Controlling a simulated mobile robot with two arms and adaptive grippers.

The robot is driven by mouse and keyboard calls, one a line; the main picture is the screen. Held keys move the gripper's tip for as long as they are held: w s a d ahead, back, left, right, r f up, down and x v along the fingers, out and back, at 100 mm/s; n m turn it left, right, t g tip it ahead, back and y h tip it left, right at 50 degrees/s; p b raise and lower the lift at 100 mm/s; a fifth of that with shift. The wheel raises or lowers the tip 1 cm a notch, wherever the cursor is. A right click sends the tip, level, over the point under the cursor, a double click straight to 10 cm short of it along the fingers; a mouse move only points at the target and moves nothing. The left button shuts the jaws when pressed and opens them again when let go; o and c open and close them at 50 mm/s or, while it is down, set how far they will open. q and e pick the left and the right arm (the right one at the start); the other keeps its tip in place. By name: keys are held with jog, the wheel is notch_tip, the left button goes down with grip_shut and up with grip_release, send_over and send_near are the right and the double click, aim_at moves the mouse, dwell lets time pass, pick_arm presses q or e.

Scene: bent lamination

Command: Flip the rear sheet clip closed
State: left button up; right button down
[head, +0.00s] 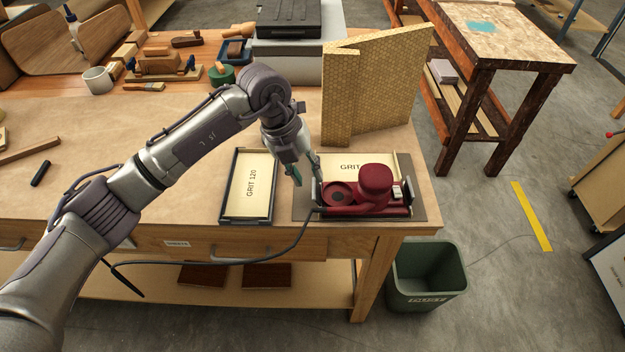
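A red sander (373,186) with a round knob lies on a dark mat (302,207) at the front right of the bench. A light metal part (318,193) stands at its left end; I cannot tell whether it is the rear sheet clip or how the clip is set. My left gripper (307,176) points down just above and beside that end. Its fingers are apart with a gap between them, and nothing shows in the gap. I cannot tell whether a fingertip touches the sander. My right gripper is out of view.
A black-framed tray (231,187) with a GRIT 120 sheet lies left of the mat. Another GRIT sheet (341,163) lies behind the sander. A tan patterned panel (372,85) stands behind. A black cord (294,240) hangs over the front edge. The bench's left middle is mostly clear.

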aim_at(314, 187)
pick_arm(q)
jog(key=shift+p+x, duration=0.3)
jog(key=shift+x, duration=1.85)
jog(key=shift+c, duration=0.3)
